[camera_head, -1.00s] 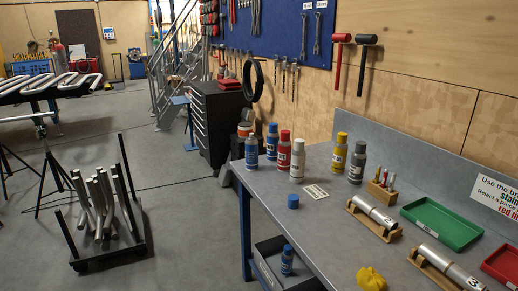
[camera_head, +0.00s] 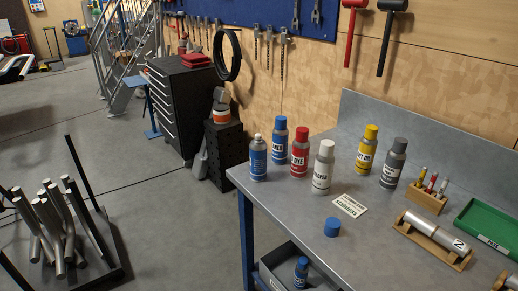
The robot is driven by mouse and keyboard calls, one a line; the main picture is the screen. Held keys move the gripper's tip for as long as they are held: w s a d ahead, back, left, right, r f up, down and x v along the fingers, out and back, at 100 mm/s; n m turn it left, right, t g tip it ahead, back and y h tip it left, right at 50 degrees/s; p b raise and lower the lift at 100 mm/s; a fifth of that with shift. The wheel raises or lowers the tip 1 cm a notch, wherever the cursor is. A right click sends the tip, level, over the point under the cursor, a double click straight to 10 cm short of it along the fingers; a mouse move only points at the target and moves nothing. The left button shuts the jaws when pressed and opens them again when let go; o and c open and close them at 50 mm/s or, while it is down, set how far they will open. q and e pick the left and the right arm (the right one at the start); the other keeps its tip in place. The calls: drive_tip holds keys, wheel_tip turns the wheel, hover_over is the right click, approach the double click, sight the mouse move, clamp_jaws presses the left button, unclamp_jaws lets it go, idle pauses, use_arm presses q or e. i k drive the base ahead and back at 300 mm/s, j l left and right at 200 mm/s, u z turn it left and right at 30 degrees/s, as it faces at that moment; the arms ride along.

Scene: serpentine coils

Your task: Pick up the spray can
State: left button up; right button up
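Several spray cans stand upright on the grey workbench (camera_head: 290,203). At its left corner is a blue-bodied can with a bare pale nozzle top (camera_head: 258,160). Just behind it is a blue-capped can (camera_head: 280,141). To the right stand a red-capped can (camera_head: 300,153), a white-capped can (camera_head: 323,167), a yellow-capped can (camera_head: 366,151) and a dark-grey-capped can (camera_head: 394,163). A loose blue cap (camera_head: 332,227) sits on the bench. A smaller-looking blue can (camera_head: 301,272) is in the open bin below the bench edge. Neither gripper is in view.
A white label card (camera_head: 350,206), a wooden marker block (camera_head: 426,200), a metal cylinder on a wooden cradle (camera_head: 434,232) and a green tray (camera_head: 490,226) lie on the bench. Floor between is clear.

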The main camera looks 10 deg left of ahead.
sight(258, 150)
drive_tip(key=i+j+z, duration=0.1)
drive_tip(key=j, duration=0.25)
drive_tip(key=i+j+z, duration=0.1)
drive_tip(key=i+j, duration=0.2)
drive_tip(key=i+j+z, duration=0.1)
drive_tip(key=j, duration=0.35)
drive_tip(key=i+j+z, duration=0.1)
drive_tip(key=i+j, duration=0.15)
drive_tip(key=j, duration=0.1)
